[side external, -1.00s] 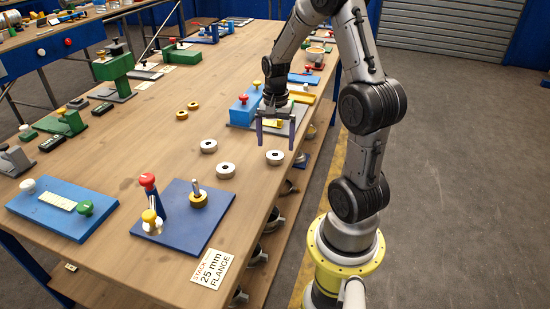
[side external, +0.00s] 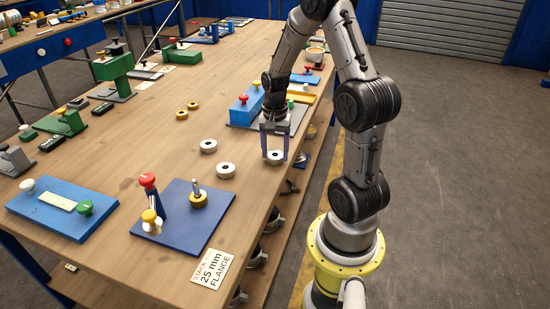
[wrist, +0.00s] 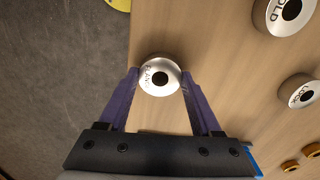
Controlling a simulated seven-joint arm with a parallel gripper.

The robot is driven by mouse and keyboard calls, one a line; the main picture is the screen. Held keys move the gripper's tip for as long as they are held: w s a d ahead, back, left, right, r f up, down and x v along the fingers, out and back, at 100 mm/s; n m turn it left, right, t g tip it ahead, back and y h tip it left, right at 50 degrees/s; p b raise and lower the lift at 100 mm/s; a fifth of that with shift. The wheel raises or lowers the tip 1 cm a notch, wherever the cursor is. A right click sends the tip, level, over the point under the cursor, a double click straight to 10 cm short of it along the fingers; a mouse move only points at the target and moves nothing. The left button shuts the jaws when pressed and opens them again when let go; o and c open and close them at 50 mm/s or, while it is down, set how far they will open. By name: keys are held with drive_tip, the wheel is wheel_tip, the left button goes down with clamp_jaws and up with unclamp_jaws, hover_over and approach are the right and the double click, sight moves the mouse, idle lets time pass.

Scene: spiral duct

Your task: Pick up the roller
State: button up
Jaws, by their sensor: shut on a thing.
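A silver roller (side external: 275,157) with a dark centre hole is near the right edge of the wooden table. My gripper (side external: 274,156) points down with its purple fingers shut on the roller, one on each side. In the wrist view the roller (wrist: 150,88) sits between the two fingertips (wrist: 160,76); its lettering is partly legible. It appears to be at table height; I cannot tell if it is lifted. Two similar silver rollers, (side external: 209,146) and (side external: 225,170), lie to its left. They show in the wrist view marked HOLD (wrist: 272,24) and apparently LOCK (wrist: 288,97).
A sign (side external: 213,270) reads STACK 25 mm FLANGE. A blue block (side external: 244,109) stands behind my gripper. The table edge is close.

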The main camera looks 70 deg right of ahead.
clamp_jaws()
drive_tip(key=shift+r, duration=0.1)
